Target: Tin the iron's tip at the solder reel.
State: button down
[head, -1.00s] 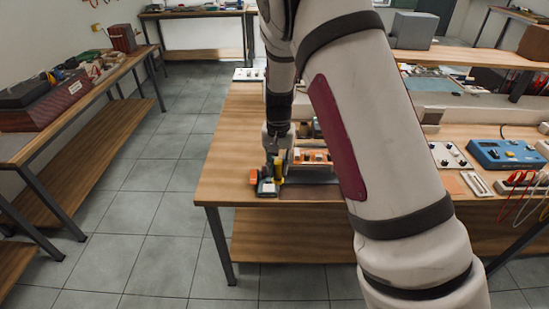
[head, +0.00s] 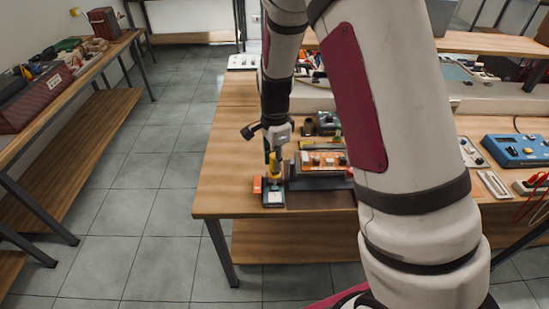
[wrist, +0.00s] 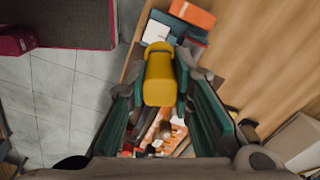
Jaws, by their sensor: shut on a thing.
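My gripper (head: 273,152) is shut on a yellow handle (wrist: 159,75), which I take to be the soldering iron. In the head view the yellow handle (head: 274,170) stands about upright, low over the bench's near left corner. Just by it is a small dark blue base (head: 273,204) with a white pad and an orange block (head: 257,185). In the wrist view the base (wrist: 178,27) and orange block (wrist: 192,13) lie just beyond the handle. The iron's tip is hidden, and I cannot tell if it touches anything. I cannot make out the solder reel for certain.
An orange-and-grey rack of small items (head: 322,160) stands close right of my gripper, on a dark mat. Farther right is a blue meter (head: 515,150). The wooden bench top (head: 222,180) is bare to the left. Another bench (head: 85,75) stands across the tiled floor.

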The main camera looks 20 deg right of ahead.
jog(key=shift+w+f+b, duration=0.1)
jog(key=shift+f+b, duration=0.8)
jog(key=shift+f, duration=1.4)
jog(key=shift+f, duration=0.5)
dwell(1.9)
jog(key=shift+r+p, duration=1.05)
jog(key=shift+r, duration=1.3)
